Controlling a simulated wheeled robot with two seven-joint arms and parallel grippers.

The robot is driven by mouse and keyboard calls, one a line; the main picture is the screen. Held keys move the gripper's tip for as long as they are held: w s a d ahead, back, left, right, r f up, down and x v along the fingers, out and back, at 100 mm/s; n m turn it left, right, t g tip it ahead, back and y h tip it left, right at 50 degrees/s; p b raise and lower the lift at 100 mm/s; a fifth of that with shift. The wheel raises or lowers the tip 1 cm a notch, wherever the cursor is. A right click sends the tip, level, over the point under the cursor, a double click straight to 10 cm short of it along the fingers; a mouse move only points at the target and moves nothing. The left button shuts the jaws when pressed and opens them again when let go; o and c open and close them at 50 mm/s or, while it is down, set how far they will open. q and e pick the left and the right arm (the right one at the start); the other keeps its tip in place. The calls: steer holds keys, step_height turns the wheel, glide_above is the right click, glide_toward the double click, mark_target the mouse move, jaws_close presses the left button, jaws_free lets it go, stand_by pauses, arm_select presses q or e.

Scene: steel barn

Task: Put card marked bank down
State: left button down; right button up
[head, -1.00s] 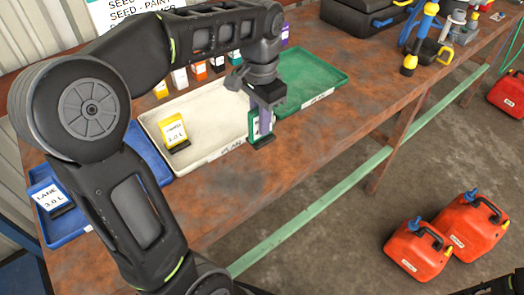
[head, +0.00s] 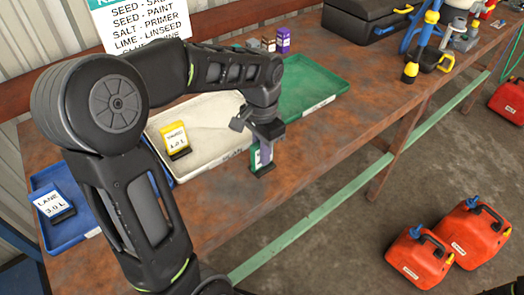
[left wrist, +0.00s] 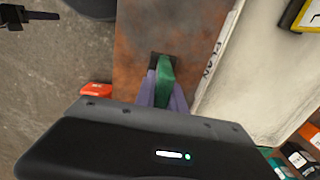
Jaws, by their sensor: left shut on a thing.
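My left gripper (head: 262,140) is shut on a green card with a white label and a dark base (head: 262,170). The card is upright at the bench's front strip, before the gap between the white and green trays. I cannot read its label, nor tell whether its base touches the bench. In the left wrist view the green card (left wrist: 166,72) stands between the purple fingers, over bare rusty bench (left wrist: 140,35). A dark shape (left wrist: 25,16) at that view's top left may be my right gripper; its jaws are unclear.
A white tray (head: 215,110) holds a yellow card (head: 174,138). A green tray (head: 325,78) looks empty where visible. A blue tray (head: 85,235) holds a card marked LANE (head: 52,203). More cards (head: 283,40) stand behind. Red fuel cans (head: 468,235) are on the floor.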

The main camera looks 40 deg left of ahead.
arm_select(q)
steer(key=shift+f, duration=0.1)
steer(key=c, duration=1.4)
jaws_free()
step_height(320, 180, up, 12)
steer(key=shift+r+p, duration=0.15)
steer(key=shift+p, duration=0.25)
